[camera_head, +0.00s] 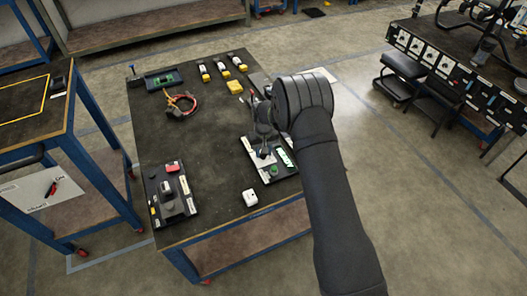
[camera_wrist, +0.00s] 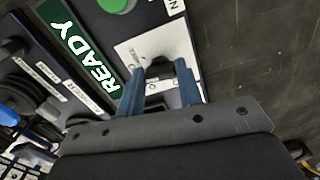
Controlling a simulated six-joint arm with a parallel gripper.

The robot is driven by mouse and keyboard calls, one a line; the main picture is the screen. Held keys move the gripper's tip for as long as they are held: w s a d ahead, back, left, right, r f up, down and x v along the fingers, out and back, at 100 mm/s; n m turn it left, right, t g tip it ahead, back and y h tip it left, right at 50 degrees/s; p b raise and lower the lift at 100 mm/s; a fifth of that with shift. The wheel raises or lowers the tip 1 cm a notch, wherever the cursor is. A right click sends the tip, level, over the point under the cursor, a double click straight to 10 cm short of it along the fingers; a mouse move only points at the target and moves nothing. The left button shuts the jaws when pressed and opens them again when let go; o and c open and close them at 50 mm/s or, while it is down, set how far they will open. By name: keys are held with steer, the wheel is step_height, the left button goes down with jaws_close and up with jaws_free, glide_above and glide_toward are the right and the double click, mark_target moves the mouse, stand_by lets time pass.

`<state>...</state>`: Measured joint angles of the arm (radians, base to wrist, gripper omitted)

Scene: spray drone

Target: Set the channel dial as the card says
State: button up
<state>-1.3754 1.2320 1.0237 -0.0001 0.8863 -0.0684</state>
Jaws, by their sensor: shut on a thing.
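The black control panel (camera_head: 277,170) lies near the right edge of the worktable. In the wrist view it carries a green READY sign (camera_wrist: 92,62), a green button (camera_wrist: 113,5) and a white label plate (camera_wrist: 150,38). My gripper (camera_head: 262,150) points down over this panel. In the wrist view its two blue fingers (camera_wrist: 160,82) are shut on a dark knob, the channel dial (camera_wrist: 158,69), at the white plate. The fingers hide most of the dial, and its pointer and marks are not readable. I cannot identify the card or read its text.
The table's middle is clear.

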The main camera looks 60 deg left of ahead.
steer(key=m, duration=0.4)
steer(key=shift+s+a+m, duration=0.1)
steer(key=shift+m, duration=1.6)
steer(key=o, duration=1)
step_height(320, 180, up, 17)
steer(key=shift+r, duration=0.2)
steer(key=shift+f, duration=0.1)
step_height(320, 180, down, 17)
steer(key=shift+f, duration=0.15)
